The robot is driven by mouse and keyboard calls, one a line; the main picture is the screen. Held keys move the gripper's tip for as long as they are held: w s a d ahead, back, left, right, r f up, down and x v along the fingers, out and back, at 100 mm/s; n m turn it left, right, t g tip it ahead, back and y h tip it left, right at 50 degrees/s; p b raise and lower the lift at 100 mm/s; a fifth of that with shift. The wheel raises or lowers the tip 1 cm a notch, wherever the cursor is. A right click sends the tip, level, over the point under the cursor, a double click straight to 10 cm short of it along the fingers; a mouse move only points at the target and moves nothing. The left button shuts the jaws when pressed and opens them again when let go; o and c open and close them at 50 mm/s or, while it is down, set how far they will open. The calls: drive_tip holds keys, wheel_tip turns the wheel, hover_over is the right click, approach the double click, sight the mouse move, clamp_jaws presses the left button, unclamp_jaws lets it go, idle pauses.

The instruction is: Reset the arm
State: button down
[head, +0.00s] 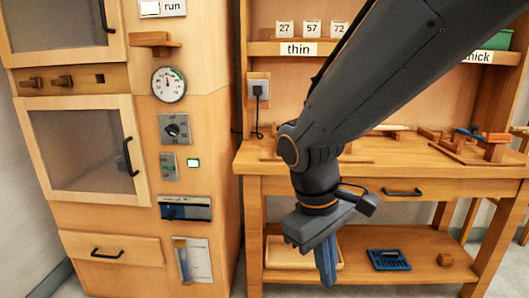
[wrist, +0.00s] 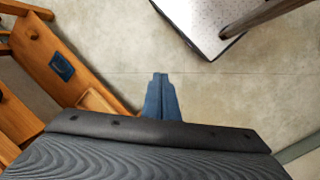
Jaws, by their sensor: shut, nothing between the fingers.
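My gripper (head: 328,264) hangs at the end of my dark arm in the head view, in front of the wooden workbench. Its blue fingers point down and are shut with nothing between them. In the wrist view the closed fingers (wrist: 160,80) show above the bare floor. My arm crosses the head view from the upper right and hides part of the bench and its shelf.
A wooden cabinet (head: 92,195) with a glazed door, gauge and switches stands at left. The workbench (head: 380,180) has a drawer, and its lower shelf holds a blue tray (head: 389,260). A white speckled panel (wrist: 205,22) shows in the wrist view. Floor below the gripper is clear.

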drive_tip(key=s+a+m+y, duration=0.1)
drive_tip(key=s+m+y, duration=0.2)
drive_tip(key=s+m, duration=0.15)
drive_tip(key=d+r+m+p, duration=0.2)
drive_tip(key=d+r+p, duration=0.6)
drive_tip(key=p, duration=0.9)
drive_tip(key=shift+s+d+r+h, duration=0.25)
drive_tip(key=shift+d+r+h, duration=0.15)
drive_tip(key=shift+r, duration=0.3)
